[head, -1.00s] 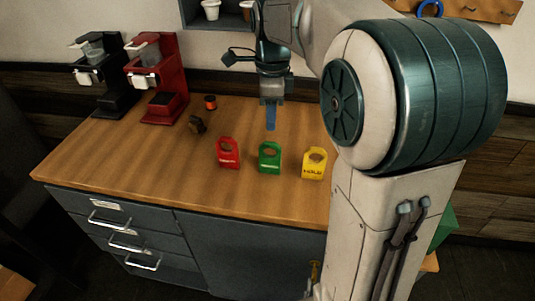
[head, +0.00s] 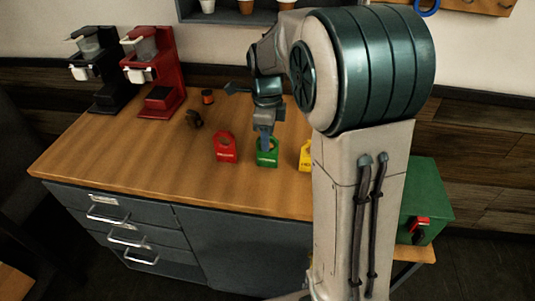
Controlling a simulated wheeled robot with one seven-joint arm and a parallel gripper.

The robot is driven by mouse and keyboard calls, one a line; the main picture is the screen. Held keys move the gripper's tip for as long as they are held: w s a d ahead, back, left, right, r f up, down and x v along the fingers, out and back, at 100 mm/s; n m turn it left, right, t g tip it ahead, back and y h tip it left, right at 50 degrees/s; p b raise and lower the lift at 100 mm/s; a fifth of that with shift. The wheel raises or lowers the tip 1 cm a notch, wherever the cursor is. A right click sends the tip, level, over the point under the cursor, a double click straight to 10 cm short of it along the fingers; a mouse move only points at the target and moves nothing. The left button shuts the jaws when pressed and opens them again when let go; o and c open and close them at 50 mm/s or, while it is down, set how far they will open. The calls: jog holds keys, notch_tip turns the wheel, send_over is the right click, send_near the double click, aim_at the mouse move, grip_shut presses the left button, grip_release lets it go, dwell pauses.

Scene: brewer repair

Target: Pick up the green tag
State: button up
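The green tag (head: 267,160) is on the wooden counter, between the red tag (head: 226,147) on its left and the yellow tag (head: 306,157) on its right. My gripper (head: 265,143) points down at the upper part of the green tag. Its fingers overlap the tag's ring opening in the picture. I cannot tell whether they touch it or how far apart they are. My arm hides part of the yellow tag.
A black coffee brewer (head: 93,68) and a red coffee brewer (head: 152,72) stand at the back left of the counter (head: 120,150). The front left counter is clear. A green box (head: 427,200) stands right.

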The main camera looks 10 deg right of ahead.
aim_at(269, 159)
notch_tip(269, 159, down, 3)
jog(key=shift+d+f, duration=0.1)
jog(key=shift+f, duration=0.05)
jog(key=shift+c, duration=0.4)
grip_shut()
